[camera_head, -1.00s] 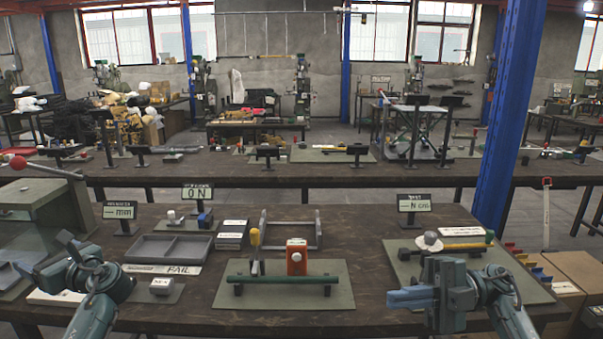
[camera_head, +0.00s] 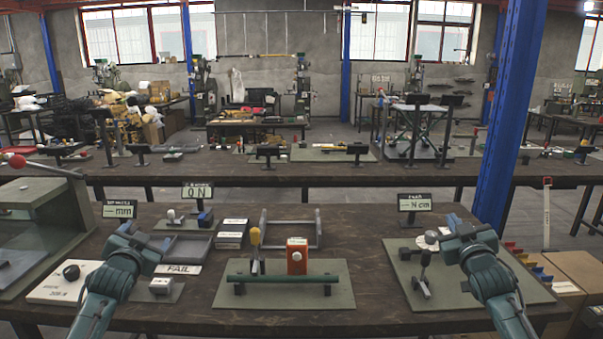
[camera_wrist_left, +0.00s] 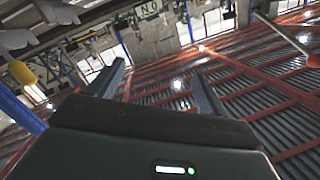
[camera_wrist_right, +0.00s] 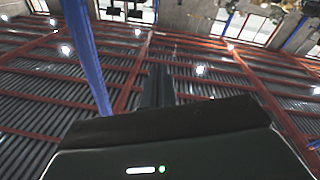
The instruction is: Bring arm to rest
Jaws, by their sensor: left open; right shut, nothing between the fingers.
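In the head view my left arm reaches up from the lower left, with its gripper (camera_head: 128,228) over the left part of the bench. In the left wrist view its two fingers (camera_wrist_left: 157,75) stand apart with nothing between them, pointing up toward the ceiling. My right arm comes in from the lower right, with its gripper (camera_head: 452,222) over the right mat (camera_head: 515,283). In the right wrist view its fingers (camera_wrist_right: 157,80) are together and empty, also pointing toward the ceiling. The arm hides part of the right mat.
A dark stand (camera_head: 421,275) is beside my right arm. A grey press housing (camera_head: 35,210) stands left; a blue post (camera_head: 507,120) rises behind right.

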